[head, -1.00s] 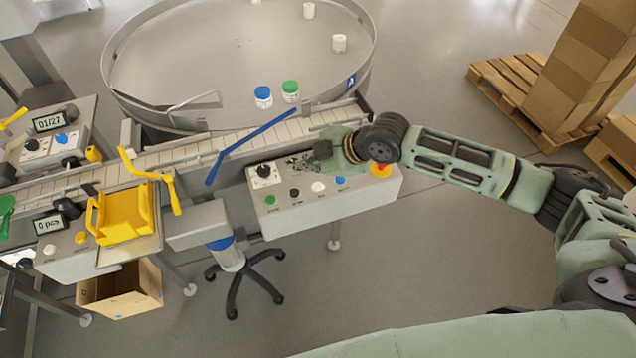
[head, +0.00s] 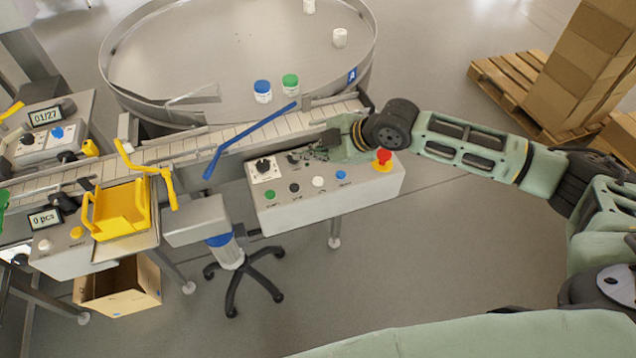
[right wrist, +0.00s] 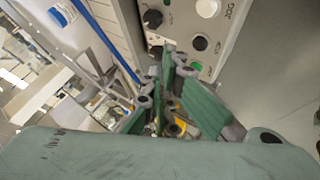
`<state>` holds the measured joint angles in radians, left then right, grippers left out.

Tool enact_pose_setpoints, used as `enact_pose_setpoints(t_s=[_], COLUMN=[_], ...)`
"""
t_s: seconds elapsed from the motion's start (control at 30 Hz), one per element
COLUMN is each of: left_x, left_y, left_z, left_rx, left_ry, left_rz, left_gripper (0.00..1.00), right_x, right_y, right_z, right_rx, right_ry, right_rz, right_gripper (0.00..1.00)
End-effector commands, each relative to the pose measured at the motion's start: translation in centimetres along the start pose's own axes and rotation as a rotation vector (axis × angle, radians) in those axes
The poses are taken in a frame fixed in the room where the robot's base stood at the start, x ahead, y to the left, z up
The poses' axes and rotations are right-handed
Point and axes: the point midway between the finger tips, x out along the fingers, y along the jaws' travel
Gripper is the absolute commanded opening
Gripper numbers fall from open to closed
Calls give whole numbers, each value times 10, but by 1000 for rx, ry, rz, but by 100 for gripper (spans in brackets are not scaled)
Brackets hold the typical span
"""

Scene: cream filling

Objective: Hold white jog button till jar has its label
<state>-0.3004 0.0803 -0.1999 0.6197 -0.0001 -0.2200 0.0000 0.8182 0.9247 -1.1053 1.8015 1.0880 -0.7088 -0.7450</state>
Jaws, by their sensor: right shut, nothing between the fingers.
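The white jog button (head: 318,181) is in the front row of the grey control panel (head: 330,205), between a black and a blue button. It also shows in the right wrist view (right wrist: 207,8), with the word JOG beside it. My right gripper (head: 303,157) is shut and empty over the panel's back edge, behind the button row and apart from the white button. In the wrist view its fingers (right wrist: 168,58) are near the black selector knob and the green button. A blue-lidded jar (head: 262,92) and a green-lidded jar (head: 290,86) stand beyond the conveyor. Their labels are too small to judge.
A red stop knob (head: 383,160) is at the panel's right end, beside my right wrist. A blue rail (head: 245,140) slants over the conveyor (head: 190,148). A yellow bin (head: 120,212) is at left.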

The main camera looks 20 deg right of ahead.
Motion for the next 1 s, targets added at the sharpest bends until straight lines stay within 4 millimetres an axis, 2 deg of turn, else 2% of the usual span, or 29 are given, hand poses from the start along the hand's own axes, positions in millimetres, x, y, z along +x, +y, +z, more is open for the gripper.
enact_pose_setpoints(t_s=[0.03, 0.27, 0.5, 1.0], left_x=[14, 49, 54, 54], left_y=[0, 1, 1, 1], left_z=[1, 4, 5, 4], left_rx=[0, 0, 0, 0], left_ry=[0, 0, 0, 1], left_rz=[0, 0, 0, 0], left_gripper=[0, 0, 0, 0], right_x=[10, 33, 45, 46], right_y=[-7, -25, -33, -34], right_z=[7, 24, 33, 33], right_rx=[0, -1, 1, 0], right_ry=[0, -1, 0, 0], right_rz=[0, 0, -1, -1], right_gripper=[0, 0, 0, 0])
